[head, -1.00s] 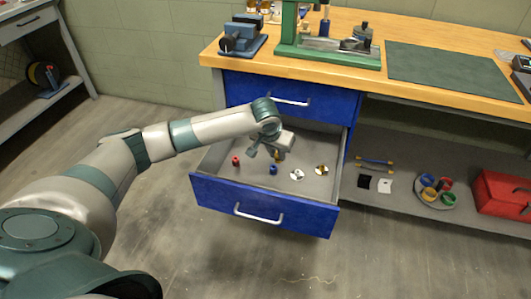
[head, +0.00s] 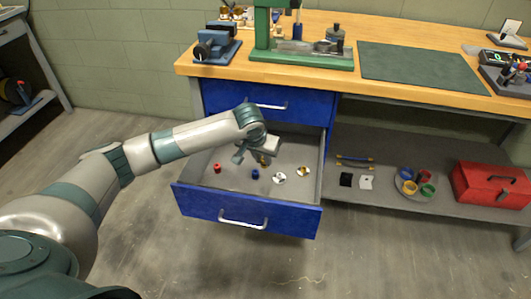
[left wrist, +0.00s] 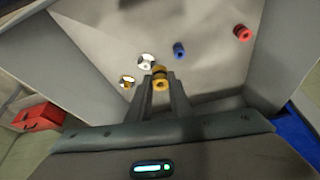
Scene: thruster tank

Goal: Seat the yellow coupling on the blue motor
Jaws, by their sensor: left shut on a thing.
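The yellow coupling (left wrist: 160,80), small and with a dark band, is between the fingertips of my left gripper (left wrist: 161,84). My left gripper (head: 264,159) is shut on it, low inside the open drawer (head: 246,212); the coupling is small and partly covered in the head view. A small blue cylinder (head: 255,174) stands on the drawer floor close by, apart from the gripper, and also shows in the left wrist view (left wrist: 179,51). I cannot tell which thing is the blue motor. My right gripper is not in view.
A red cylinder (head: 217,168), a white-and-dark disc (head: 279,178) and a yellow-and-white disc (head: 303,171) lie in the drawer. Above are a blue vise (head: 216,45), a green press (head: 262,32) and a dark mat (head: 422,65). A device (head: 508,80) with small coloured parts stands at right.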

